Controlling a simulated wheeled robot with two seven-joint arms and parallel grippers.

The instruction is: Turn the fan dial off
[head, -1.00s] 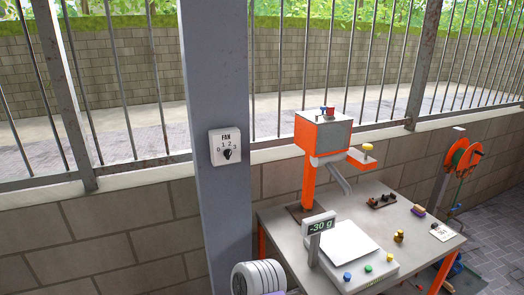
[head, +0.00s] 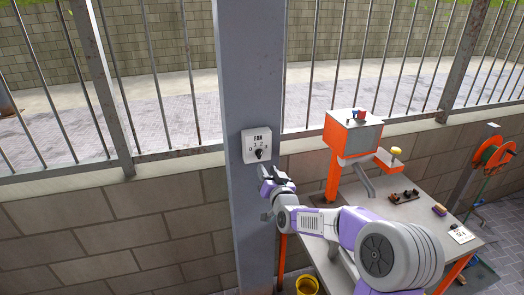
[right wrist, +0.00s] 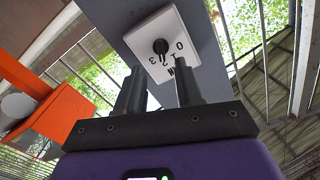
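The fan dial is a black knob (head: 259,154) on a white plate (head: 249,145) marked FAN and 0 to 3, fixed to a grey post. In the right wrist view the knob (right wrist: 160,46) stands ahead of the fingertips, with a visible gap; its exact setting is hard to read. My right gripper (head: 273,173) is just below the plate in the head view. In the right wrist view its fingers (right wrist: 154,64) are apart, with nothing between them. My left gripper is not in view.
The grey post (head: 250,80) carries the plate, with a railing and block wall behind. To the right stands a workbench (head: 420,213) with an orange machine (head: 340,150). My right arm covers part of the bench. A yellow bucket (head: 306,286) stands low in front.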

